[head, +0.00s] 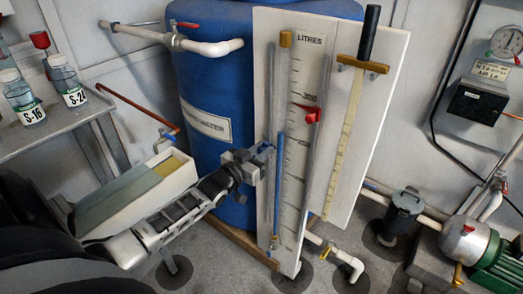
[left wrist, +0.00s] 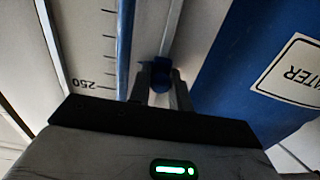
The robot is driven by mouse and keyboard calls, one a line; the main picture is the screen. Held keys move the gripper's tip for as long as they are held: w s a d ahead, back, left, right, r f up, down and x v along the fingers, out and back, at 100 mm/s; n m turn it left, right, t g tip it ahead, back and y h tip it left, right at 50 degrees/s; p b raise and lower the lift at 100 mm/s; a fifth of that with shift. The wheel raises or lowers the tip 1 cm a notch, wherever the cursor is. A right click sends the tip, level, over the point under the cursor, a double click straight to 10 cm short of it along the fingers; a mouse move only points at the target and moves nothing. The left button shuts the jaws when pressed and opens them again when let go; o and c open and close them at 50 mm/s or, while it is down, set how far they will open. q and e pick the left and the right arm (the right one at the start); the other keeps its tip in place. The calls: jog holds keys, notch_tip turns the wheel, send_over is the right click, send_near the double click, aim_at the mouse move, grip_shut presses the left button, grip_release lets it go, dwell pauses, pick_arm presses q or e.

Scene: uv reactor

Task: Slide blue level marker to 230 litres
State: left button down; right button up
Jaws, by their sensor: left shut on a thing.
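The blue level marker (left wrist: 160,72) sits on a thin rail at the edge of the white scale board. My left gripper (head: 263,152) reaches in from the left and is shut on it; the fingers (left wrist: 162,85) show on both sides of the marker in the left wrist view. In the head view the marker is mostly hidden by the fingers. The scale board (head: 311,60) reads LITRES and carries tick marks; a 250 mark (left wrist: 96,85) shows near the gripper in the left wrist view. A sight tube (head: 278,185) holds blue liquid. My right gripper is not in view.
A red pointer (head: 312,115) is on the scale's right side. A dipstick (head: 368,35) hangs on a second white board (head: 395,90). The blue tank (head: 205,75) stands behind. A pump (head: 470,240) is at the lower right, and bottles (head: 22,98) stand on a left shelf.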

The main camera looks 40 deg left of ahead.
pick_arm(q)
jog(key=shift+r, duration=0.15)
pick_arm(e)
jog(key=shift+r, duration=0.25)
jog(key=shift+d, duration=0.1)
pick_arm(q)
jog(key=c, duration=1.3)
grip_release()
jog(key=shift+c, duration=0.2)
